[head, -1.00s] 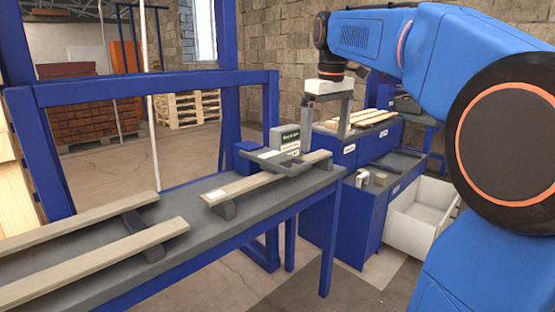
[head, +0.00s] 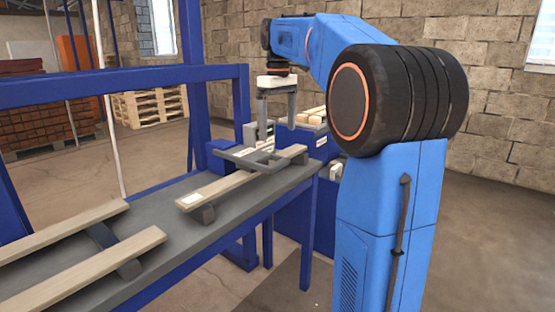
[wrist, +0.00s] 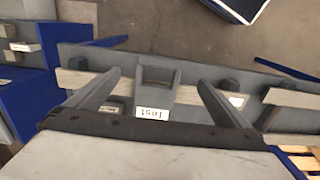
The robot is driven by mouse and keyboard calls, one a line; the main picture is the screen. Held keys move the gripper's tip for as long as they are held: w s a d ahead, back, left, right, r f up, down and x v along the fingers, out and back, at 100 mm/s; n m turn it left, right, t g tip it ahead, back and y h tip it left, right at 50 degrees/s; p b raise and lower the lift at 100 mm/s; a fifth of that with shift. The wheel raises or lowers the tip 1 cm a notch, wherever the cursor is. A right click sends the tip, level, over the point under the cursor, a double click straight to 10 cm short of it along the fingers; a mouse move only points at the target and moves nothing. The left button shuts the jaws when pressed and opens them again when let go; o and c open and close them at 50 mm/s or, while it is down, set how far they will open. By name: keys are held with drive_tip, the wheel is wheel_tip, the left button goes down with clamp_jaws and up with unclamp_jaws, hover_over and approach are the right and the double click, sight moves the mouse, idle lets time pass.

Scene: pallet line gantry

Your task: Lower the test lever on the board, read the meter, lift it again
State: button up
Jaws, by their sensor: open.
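The test lever (head: 243,155) is a grey forked frame with a white label. It lies low over the far end of a wooden board (head: 226,189) on the bench. In the wrist view the lever (wrist: 153,96) sits between my finger lines, its label upside down. My gripper (head: 278,142) points down above the lever's end, open and empty. In the wrist view my gripper (wrist: 161,78) has its fingers spread either side of the lever, seemingly apart from it. The grey meter box (head: 250,133) stands behind, partly hidden by a finger; its reading is not legible.
The grey bench (head: 150,218) carries two more planks (head: 100,270) at the near left. A blue gantry frame (head: 140,84) rises behind it. A blue cabinet (head: 323,205) stands past the bench end. Open floor (head: 480,240) lies at the right.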

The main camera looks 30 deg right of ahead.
sight(278, 162)
wheel_tip(278, 162, down, 11)
drive_tip(key=shift+f, duration=0.1)
idle(0.3)
